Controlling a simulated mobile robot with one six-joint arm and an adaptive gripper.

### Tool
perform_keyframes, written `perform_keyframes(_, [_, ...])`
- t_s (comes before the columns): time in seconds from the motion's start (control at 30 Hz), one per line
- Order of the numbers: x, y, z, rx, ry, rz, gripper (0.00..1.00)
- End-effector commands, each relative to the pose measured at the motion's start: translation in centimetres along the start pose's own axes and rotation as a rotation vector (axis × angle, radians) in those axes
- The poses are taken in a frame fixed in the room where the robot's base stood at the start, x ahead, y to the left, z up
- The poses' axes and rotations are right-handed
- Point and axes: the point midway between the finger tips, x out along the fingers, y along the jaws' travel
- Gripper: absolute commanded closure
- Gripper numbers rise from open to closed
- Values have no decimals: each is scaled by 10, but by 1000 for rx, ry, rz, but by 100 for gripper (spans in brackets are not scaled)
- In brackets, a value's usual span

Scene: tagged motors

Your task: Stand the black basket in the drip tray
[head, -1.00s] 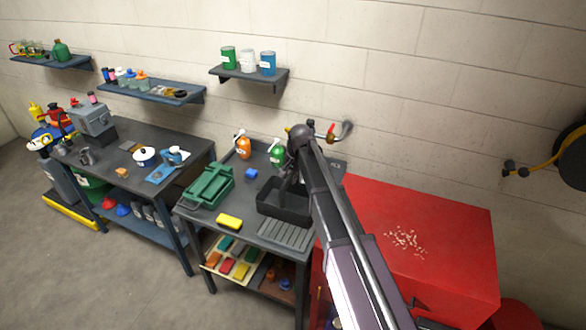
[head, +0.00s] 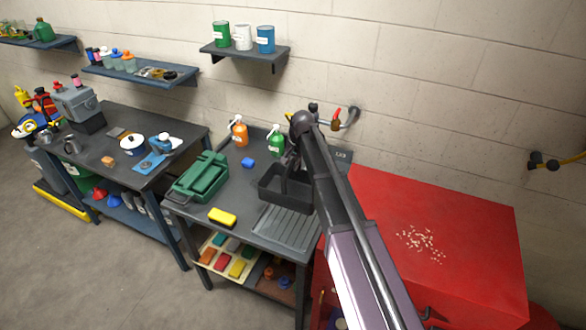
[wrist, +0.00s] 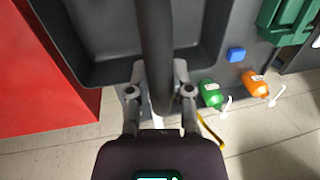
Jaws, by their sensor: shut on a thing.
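The black basket (head: 276,192) is an open dark box with a bar handle over it. It is behind the ribbed drip tray (head: 286,231) at the bench's right end, and I cannot tell whether it is clear of the surface. My gripper (head: 291,160) is above the basket, shut on its handle. In the wrist view my gripper (wrist: 160,92) has a finger on either side of the dark handle bar, and the basket (wrist: 95,45) fills the top. My arm hides the basket's right side and part of the tray.
A green toolbox (head: 200,178), yellow sponge (head: 222,216) and blue block (head: 248,162) are left of the basket. An orange bottle (head: 239,132) and a green bottle (head: 276,142) stand behind, near the wall and tap (head: 337,120). A red cabinet (head: 450,240) is at right.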

Motion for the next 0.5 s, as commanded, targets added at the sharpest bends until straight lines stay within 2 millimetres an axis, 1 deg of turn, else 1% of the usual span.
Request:
perform_keyframes(0.03, [8,2,0,0,0,0,100])
perform_keyframes(0.13, [13,2,0,0,0,0,100])
perform_keyframes(0.5, [14,3,0,1,0,0,100])
